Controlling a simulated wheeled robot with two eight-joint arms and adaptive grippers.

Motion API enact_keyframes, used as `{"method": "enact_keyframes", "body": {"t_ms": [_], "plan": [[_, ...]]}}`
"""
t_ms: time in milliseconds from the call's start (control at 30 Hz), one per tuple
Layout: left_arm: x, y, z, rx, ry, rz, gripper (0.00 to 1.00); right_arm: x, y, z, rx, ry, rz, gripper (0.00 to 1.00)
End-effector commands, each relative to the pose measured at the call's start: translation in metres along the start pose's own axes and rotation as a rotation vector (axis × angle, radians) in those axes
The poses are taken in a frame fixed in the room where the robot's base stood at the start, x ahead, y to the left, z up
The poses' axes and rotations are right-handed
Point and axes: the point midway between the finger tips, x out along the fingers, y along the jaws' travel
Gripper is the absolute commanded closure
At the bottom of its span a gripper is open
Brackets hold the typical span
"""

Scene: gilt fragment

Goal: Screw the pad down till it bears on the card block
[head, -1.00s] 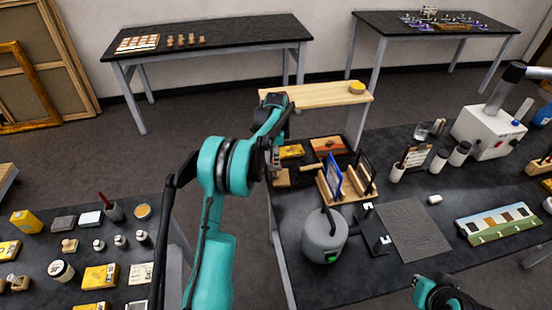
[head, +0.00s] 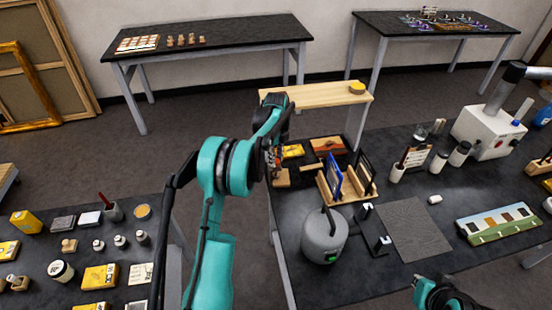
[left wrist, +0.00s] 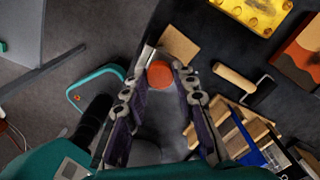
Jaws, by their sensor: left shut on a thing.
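My left gripper (head: 274,162) is over the left edge of the near right table. In the left wrist view its fingers (left wrist: 159,88) are closed in on a round orange-red knob (left wrist: 160,74), seen end-on. A grey metal part (left wrist: 147,54) shows just beyond the knob. The tan card block (left wrist: 180,44) lies past the knob; in the head view it shows (head: 282,178) beside the gripper. The pad is hidden below the knob and fingers, so I cannot tell whether it touches the block. Part of my right arm shows at the bottom right, without clear fingers.
A yellow box (head: 292,150) lies behind. A grey pot (head: 324,238) stands in front. The floor lies open left of the table edge.

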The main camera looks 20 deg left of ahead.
Motion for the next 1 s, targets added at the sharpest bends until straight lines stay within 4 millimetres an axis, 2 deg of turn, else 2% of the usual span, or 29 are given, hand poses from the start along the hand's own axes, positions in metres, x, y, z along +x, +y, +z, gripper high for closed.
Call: {"method": "enact_keyframes", "body": {"t_ms": [567,600,633,667,1000], "plan": [[0.0001,0.0000,0.0000,0.029,0.000,0.000,1.00,0.0000,0.0000,0.0000,0.000,0.000,0.000,1.00],[0.0001,0.0000,0.0000,0.029,0.000,0.000,0.63,0.0000,0.0000,0.0000,0.000,0.000,0.000,1.00],[0.0001,0.0000,0.0000,0.029,0.000,0.000,0.55,0.0000,0.0000,0.0000,0.000,0.000,0.000,1.00],[0.0001,0.0000,0.0000,0.029,0.000,0.000,0.52,0.0000,0.0000,0.0000,0.000,0.000,0.000,1.00],[0.0000,0.0000,0.0000,0.016,0.000,0.000,0.52,0.0000,-0.0001,0.0000,0.000,0.000,0.000,1.00]]}}
